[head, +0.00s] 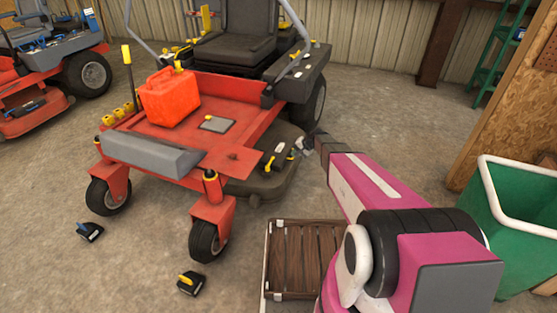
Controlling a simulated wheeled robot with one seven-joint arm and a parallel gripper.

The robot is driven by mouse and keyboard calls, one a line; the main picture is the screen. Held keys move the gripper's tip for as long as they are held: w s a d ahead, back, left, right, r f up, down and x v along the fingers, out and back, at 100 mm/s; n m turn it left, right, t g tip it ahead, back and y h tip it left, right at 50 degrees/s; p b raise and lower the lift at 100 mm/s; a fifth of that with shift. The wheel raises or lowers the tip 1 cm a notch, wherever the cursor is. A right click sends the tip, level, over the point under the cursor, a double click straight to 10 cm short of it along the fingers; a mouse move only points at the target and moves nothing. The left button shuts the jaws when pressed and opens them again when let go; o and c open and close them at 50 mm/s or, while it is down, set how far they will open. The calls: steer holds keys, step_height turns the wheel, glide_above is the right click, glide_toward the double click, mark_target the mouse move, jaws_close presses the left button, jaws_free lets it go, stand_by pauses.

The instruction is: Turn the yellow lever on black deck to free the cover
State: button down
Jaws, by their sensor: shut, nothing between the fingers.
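The black deck (250,187) sits low under the red mower's right side. A yellow lever (270,162) shows on a dark, raised piece on top of the deck, with a small pale label beside it. A second small yellow part (291,154) shows just right of it, close to my gripper. I cannot tell which dark piece is the cover. My gripper (303,146) is at the deck's back right edge, small in the picture. It looks shut with nothing in it. I cannot tell whether it touches the yellow part.
A red can (169,97) stands on the red mower's platform (150,128). A slatted wooden pallet (302,284) lies below my arm. A green bin (520,222) stands at right. Two small dark blocks, one with a blue handle (89,231) and one yellow-handled (190,283), lie on the floor.

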glide_toward(276, 164)
steer(key=x, duration=0.4)
steer(key=shift+w+d+f, duration=0.15)
steer(key=shift+w+f, duration=0.05)
steer(key=shift+f, duration=0.05)
steer(key=shift+w+a+f, duration=0.1)
steer(key=shift+w+a, duration=0.1)
steer(key=shift+a, duration=0.35)
steer(key=shift+w+a+f, duration=0.15)
steer(key=shift+a, duration=0.4)
steer(key=shift+w+a+f, duration=0.15)
steer(key=shift+w+a, duration=0.1)
steer(key=shift+a, duration=0.55)
